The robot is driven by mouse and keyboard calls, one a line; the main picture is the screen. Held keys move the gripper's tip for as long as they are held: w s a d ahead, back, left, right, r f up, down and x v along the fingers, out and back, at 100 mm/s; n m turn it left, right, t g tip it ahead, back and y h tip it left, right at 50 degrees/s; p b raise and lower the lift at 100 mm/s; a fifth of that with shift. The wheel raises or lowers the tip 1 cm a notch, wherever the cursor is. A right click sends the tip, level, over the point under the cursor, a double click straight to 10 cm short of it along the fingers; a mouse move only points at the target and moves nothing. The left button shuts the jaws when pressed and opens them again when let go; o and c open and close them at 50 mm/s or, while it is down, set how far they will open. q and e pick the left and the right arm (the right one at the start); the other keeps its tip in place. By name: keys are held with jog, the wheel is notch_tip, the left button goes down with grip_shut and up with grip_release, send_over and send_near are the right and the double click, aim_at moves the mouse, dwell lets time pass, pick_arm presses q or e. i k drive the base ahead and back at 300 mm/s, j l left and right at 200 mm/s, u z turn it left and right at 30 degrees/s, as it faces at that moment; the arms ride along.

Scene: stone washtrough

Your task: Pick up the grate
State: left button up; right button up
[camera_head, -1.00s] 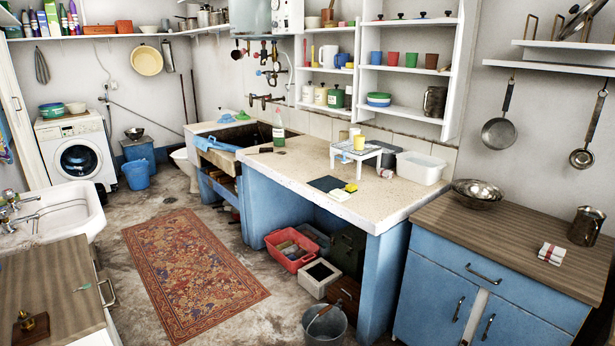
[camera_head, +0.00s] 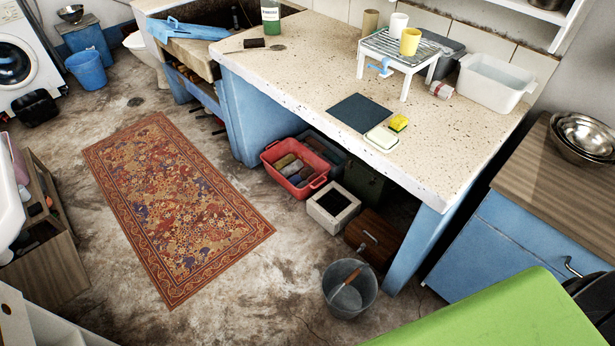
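The thing that looks most like a grate is the slatted grey top (camera_head: 385,44) of a small white stand (camera_head: 404,86) on the speckled counter. A white cup (camera_head: 398,25) and a yellow cup (camera_head: 410,41) stand on it, at the back and right side. A light blue item (camera_head: 379,67) shows at the stand's front edge. A small dark drain cover (camera_head: 135,101) also lies in the floor near the blue bucket; its surface is too small to make out. Neither of my grippers is in view.
The speckled counter (camera_head: 320,68) has a dark mat (camera_head: 360,111), a sponge (camera_head: 398,123), a jar lying down (camera_head: 441,90) and a white tub (camera_head: 494,82). A metal bucket (camera_head: 349,302) and red crate (camera_head: 290,172) stand on the floor. The rug (camera_head: 175,205) is clear.

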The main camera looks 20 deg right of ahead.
aim_at(334, 200)
jog(key=i+j+z, duration=1.3)
jog(key=j+z, duration=0.15)
jog(key=j, duration=0.35)
